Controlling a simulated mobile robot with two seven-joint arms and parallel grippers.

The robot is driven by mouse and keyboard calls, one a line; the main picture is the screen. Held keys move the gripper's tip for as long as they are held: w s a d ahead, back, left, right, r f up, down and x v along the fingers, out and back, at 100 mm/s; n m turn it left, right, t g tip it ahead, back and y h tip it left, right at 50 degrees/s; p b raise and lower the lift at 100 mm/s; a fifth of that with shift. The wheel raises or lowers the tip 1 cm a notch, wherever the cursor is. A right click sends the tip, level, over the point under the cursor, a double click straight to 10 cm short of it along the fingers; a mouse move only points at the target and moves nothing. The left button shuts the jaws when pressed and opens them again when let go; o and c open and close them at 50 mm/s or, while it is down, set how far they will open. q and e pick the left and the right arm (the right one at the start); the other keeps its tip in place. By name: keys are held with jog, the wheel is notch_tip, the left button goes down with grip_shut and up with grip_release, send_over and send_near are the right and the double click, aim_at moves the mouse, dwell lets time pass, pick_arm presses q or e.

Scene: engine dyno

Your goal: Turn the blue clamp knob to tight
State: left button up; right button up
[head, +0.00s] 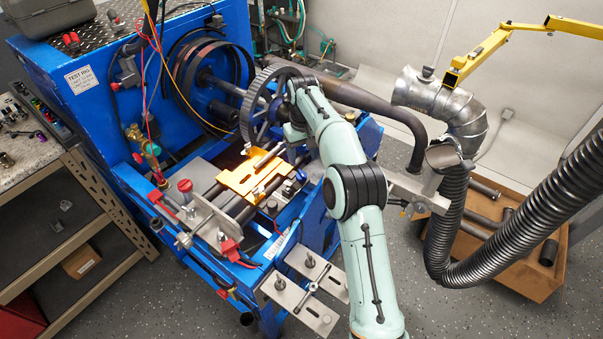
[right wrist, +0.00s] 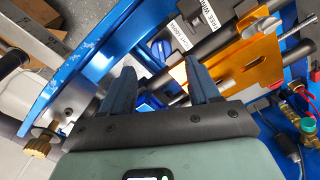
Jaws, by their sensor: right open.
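The blue clamp knob (right wrist: 160,48) shows in the right wrist view, beside a dark rod and two white labels (right wrist: 183,34). In the head view a small blue knob (head: 301,175) shows at the right of the orange plate, close to my right arm. My right gripper (right wrist: 159,66) is open, with its two dark blue fingers apart. In the right wrist view the knob lies in line with the gap between the fingertips, with nothing held. I cannot tell the knob's setting. My left gripper is in neither view.
The orange plate (head: 249,173) sits on rods beside the knob. A blue rail (right wrist: 88,65) runs close along the left of my fingers. A large gear wheel (head: 262,105) stands behind. A corrugated black hose (head: 487,264) hangs to the right of my arm.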

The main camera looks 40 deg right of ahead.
aim_at(302, 175)
notch_tip(302, 175, down, 7)
jog(key=shift+r+b, duration=0.1)
jog(key=shift+b, duration=0.55)
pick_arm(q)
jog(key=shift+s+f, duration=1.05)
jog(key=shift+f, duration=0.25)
pick_arm(e)
jog(key=shift+w+f, duration=0.1)
jog(key=shift+f, duration=0.55)
jog(key=shift+c, duration=0.2)
jog(key=c, duration=1)
